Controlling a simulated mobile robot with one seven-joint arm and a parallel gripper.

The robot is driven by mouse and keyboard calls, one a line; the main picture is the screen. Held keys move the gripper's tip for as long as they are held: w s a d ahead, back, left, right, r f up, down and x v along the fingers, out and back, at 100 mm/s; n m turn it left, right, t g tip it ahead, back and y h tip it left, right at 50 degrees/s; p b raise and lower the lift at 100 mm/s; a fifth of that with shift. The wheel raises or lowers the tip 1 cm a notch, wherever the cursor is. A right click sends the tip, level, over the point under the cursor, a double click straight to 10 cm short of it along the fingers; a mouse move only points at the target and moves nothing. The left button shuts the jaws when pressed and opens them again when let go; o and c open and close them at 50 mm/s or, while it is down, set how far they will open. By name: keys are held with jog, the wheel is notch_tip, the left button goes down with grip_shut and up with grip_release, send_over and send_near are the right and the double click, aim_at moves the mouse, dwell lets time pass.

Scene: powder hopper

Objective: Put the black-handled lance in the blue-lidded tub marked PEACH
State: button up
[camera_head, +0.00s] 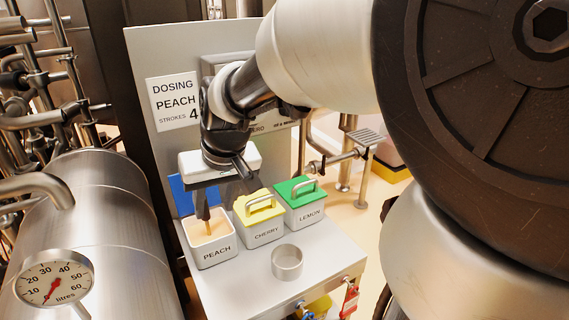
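The tub marked PEACH (217,251) stands at the left of a row of tubs, with its top open. Its blue lid (180,196) is raised behind it. My gripper (212,205) points down at the PEACH tub from above, with a dark finger at the tub's opening. A thin tan piece (208,229) shows inside the tub below that finger. I cannot tell whether it is part of the black-handled lance. No lance handle can be made out clearly. The gripper's white body and dark fingers hide the tub's back, and its grip is unclear.
The CHERRY tub (266,236) has its yellow lid on, and the LEMON tub (306,217) its green lid. A metal ring-shaped cup (287,262) stands in front on the grey shelf (245,286). A sign (174,101) reads DOSING PEACH. A steel tank with a gauge (53,285) is at left.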

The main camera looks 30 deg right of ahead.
jog(key=s+r+t+h, duration=0.1)
jog(key=s+r, duration=0.2)
jog(key=s, duration=1.2)
jog(key=shift+s+d+r, duration=0.15)
jog(key=shift+s+r, duration=0.05)
